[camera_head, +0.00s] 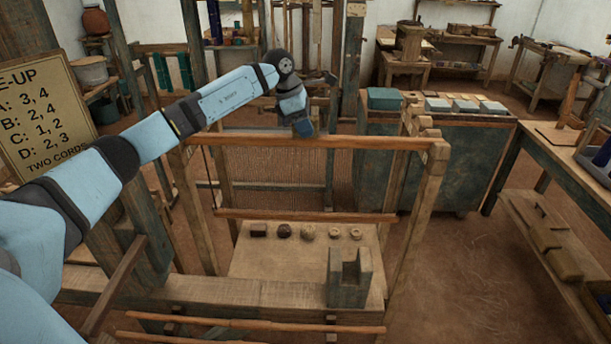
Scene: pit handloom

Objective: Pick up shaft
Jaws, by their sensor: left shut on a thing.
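The shaft is an orange-brown wooden upper bar (375,143) and a parallel lower bar (300,216), with fine threads between them. It spans a wooden frame in the middle of the head view, and the upper bar's ends are close to the frame's post tops. My left gripper (304,130) comes down from above at the middle of the upper bar and is shut on it. The gripper hides a short piece of the bar, and its fingertips are hard to make out. My right gripper is not in view.
Wooden posts (417,215) flank the shaft. Below it, several small round and square pieces (308,232) lie in a row on a pale board (270,262), behind a notched block (349,285). A sign (40,115) stands at left. A dark cabinet (460,165) stands at right; floor (470,270) is open before it.

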